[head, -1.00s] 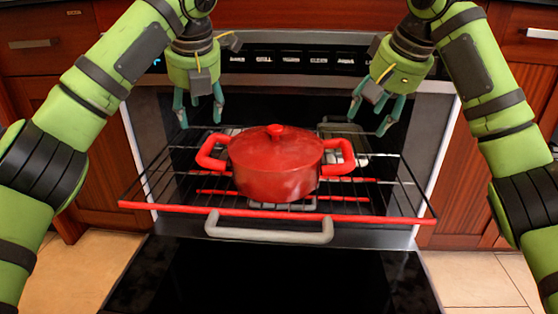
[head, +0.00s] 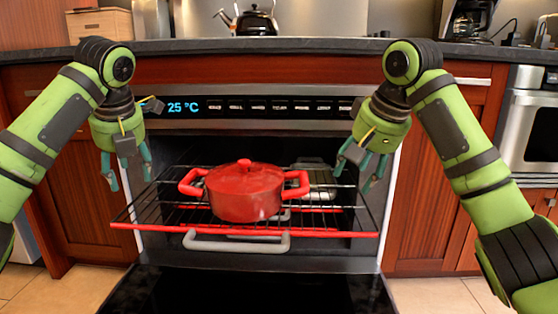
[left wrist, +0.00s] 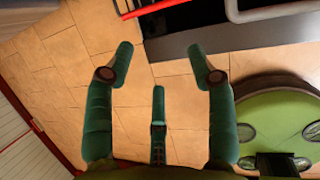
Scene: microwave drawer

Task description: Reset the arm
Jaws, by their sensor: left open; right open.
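My left gripper (head: 130,170) is open and empty, to the left of the oven opening and apart from the pot. In the left wrist view its fingers (left wrist: 160,75) are spread over bare floor tiles. My right gripper (head: 358,168) is open and empty, to the right of the pot, above the right side of the rack. The red lidded pot (head: 245,193) with two side handles stands upright on the pulled-out oven rack (head: 330,232). Neither gripper touches the pot.
A countertop (head: 300,45) runs above the oven and carries a black kettle (head: 250,20) and a coffee maker (head: 470,20). Floor tiles (head: 440,295) are clear on both sides.

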